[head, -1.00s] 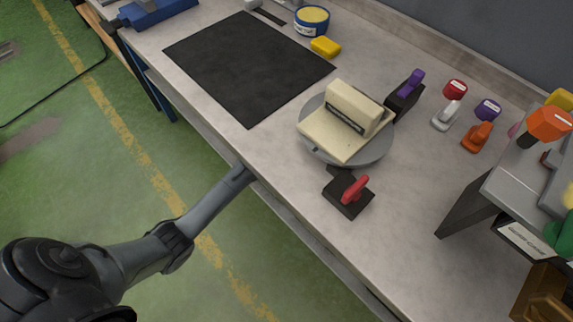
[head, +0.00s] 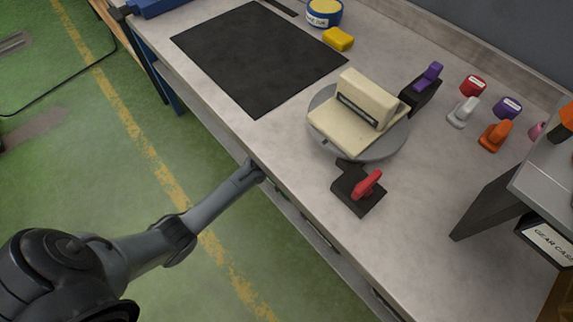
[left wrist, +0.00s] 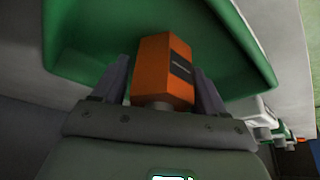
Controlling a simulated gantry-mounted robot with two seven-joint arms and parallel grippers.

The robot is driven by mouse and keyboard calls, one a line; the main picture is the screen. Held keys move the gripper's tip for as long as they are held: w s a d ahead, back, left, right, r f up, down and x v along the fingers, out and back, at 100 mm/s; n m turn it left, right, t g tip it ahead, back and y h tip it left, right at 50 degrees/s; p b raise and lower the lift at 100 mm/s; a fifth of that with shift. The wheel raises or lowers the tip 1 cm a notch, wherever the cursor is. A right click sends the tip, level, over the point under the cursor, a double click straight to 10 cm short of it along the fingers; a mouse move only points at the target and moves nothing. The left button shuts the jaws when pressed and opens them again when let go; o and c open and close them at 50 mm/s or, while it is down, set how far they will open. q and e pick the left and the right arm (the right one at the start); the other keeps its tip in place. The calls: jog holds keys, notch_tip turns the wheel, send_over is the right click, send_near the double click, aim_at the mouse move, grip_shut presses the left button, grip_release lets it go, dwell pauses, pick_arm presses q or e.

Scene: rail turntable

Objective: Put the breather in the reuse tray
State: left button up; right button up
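An orange six-sided block (left wrist: 162,72) with a dark label and a short grey neck fills the gap in my left gripper (left wrist: 163,84) in the left wrist view. It looks like the breather, but its label is unreadable. Both fingers lie close against its sides and seem shut on it. A green tray (left wrist: 85,35) is behind it; I cannot tell whether they touch. In the head view my left arm reaches to the bench's front edge, and its hand is hidden under the bench. My right gripper is in neither view. No tray marked reuse is readable.
The grey bench (head: 290,150) carries a black mat (head: 255,55), a round turntable (head: 375,150) with a cream block (head: 365,98), and a black clamp with a red lever (head: 367,184). Several coloured handles and a grey shelf (head: 545,185) stand at the right.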

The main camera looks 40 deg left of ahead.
pick_arm(q)
jog(key=shift+o, duration=0.7)
jog(key=shift+r, duration=0.2)
jog(key=p+v, duration=0.4)
jog(key=v, duration=0.1)
jog(key=shift+s+r, duration=0.1)
jog(key=shift+r, duration=0.25)
jog(key=shift+p+v, duration=0.35)
jog(key=shift+v, duration=0.45)
